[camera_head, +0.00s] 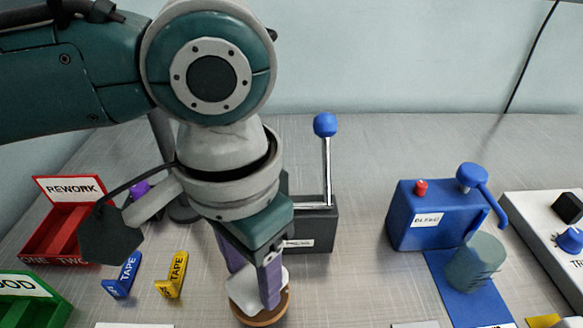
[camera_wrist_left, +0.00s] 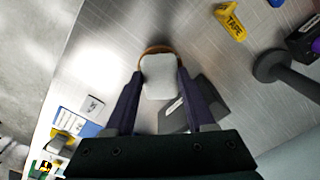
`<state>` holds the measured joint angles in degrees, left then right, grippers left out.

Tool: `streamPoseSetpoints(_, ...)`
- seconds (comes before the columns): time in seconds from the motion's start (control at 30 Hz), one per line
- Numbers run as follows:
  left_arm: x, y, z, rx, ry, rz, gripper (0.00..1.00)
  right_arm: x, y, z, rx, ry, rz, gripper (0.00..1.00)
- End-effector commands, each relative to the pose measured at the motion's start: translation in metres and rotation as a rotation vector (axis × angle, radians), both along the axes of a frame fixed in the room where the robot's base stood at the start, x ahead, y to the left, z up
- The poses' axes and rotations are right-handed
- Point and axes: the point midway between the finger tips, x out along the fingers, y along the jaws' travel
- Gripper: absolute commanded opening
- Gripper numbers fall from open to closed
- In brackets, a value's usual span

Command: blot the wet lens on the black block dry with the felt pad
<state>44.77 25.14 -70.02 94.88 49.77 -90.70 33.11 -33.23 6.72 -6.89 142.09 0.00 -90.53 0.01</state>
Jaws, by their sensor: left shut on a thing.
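My left gripper (camera_head: 256,286) reaches down at the lower middle of the head view, its purple fingers shut on a white pad (camera_head: 241,292), which looks like the felt pad. The pad (camera_wrist_left: 158,76) also shows between both fingers in the left wrist view. A round brown wooden dish (camera_head: 264,316) is right under the pad; I cannot tell whether the pad still touches it. I cannot make out the wet lens or its black block in either view. My right gripper is not in view.
Behind the gripper stands a dark grey box with a blue-knobbed lever (camera_head: 325,125). Red (camera_head: 55,250) and green (camera_head: 30,300) bins and blue (camera_head: 122,277) and yellow (camera_head: 172,277) tape signs are left. A blue dispenser (camera_head: 405,225), a translucent cup (camera_head: 473,263) and a white panel (camera_head: 525,215) are right.

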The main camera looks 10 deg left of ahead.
Motion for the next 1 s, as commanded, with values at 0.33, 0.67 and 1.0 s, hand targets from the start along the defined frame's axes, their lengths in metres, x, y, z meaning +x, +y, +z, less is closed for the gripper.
streamPoseSetpoints(0.33,0.0000,-0.0001,-0.0039,0.000,0.000,0.000,0.03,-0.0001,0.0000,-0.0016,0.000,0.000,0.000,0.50)
streamPoseSetpoints(0.67,0.0001,-0.0001,-0.0072,0.000,0.000,0.000,0.03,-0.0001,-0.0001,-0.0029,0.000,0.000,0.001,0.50)
streamPoseSetpoints(1.0,0.0001,-0.0003,-0.0105,0.000,-0.001,-0.001,0.03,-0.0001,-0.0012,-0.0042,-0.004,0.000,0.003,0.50)
